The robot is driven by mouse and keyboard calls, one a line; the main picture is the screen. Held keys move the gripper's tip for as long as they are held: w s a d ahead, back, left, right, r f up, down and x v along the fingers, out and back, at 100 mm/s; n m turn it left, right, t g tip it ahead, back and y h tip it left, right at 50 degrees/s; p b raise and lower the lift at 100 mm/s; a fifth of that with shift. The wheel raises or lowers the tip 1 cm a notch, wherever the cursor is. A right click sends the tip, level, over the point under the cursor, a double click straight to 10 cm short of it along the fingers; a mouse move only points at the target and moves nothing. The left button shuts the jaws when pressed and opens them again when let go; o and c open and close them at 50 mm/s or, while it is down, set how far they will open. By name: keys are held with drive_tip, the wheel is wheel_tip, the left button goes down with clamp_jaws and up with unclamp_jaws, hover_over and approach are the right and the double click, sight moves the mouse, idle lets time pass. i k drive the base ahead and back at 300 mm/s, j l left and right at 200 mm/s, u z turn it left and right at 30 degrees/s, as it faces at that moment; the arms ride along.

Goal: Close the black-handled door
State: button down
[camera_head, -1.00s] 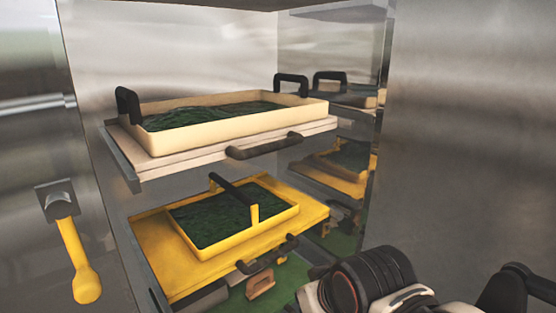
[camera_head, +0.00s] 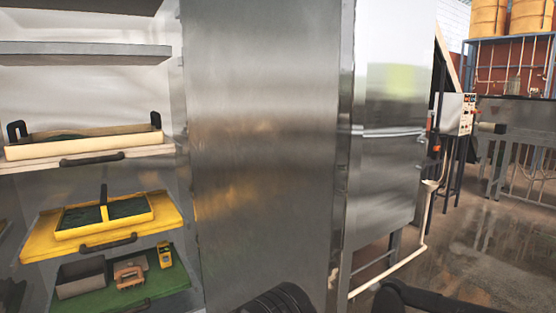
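A tall, plain metal panel (camera_head: 265,130) stands upright in the middle, beside the open front of a shelved cabinet. It looks like the cabinet's open door, but I cannot tell it surely from a side wall. No black handle shows on the face turned to me. Dark rounded parts of my own arm show at the bottom edge, in front of the panel's lower part and to its right. My gripper's fingertips cannot be made out.
The cabinet holds a cream tray (camera_head: 85,147), a yellow tray (camera_head: 70,230) and a green shelf (camera_head: 160,285) with small items. Right of the panel stands a metal cabinet (camera_head: 385,180) with a pale pipe (camera_head: 385,283) near the floor. Open floor (camera_head: 480,235) lies farther right.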

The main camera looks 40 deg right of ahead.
sight(275, 90)
drive_tip(key=l+u, duration=0.15)
drive_tip(key=l, duration=0.3)
drive_tip(key=k+l+u, duration=0.1)
drive_tip(key=l, duration=0.35)
drive_tip(key=k+l+u, duration=0.15)
drive_tip(key=l, duration=0.3)
drive_tip(key=l+u, duration=0.1)
drive_tip(key=l, duration=0.35)
drive_tip(key=k+l+u, duration=0.15)
drive_tip(key=l, duration=0.25)
drive_tip(key=k+l+u, duration=0.1)
drive_tip(key=l, duration=0.55)
drive_tip(key=k+l+z, duration=0.1)
drive_tip(key=k+z, duration=0.2)
drive_tip(key=k, duration=0.1)
